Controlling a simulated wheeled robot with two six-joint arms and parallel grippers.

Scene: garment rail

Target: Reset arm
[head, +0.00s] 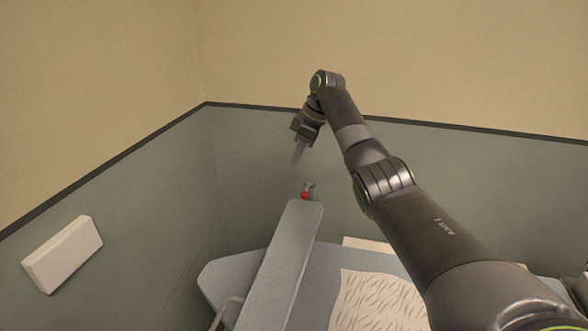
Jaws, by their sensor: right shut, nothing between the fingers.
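My right arm comes in from the right and reaches up and across the middle of the head view. My right gripper (298,155) hangs at its end with the fingers pointing down. The fingers are shut with nothing between them. The gripper is in the air above the far end of a narrow grey board (283,255), apart from it. My left gripper is not in view.
A small red and grey part (307,191) is at the board's far end. Below lies a wider blue-grey surface (225,274) with a pale patterned cloth (375,302). A white box (62,254) is on the left wall. Green-grey walls (240,150) meet in a corner behind.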

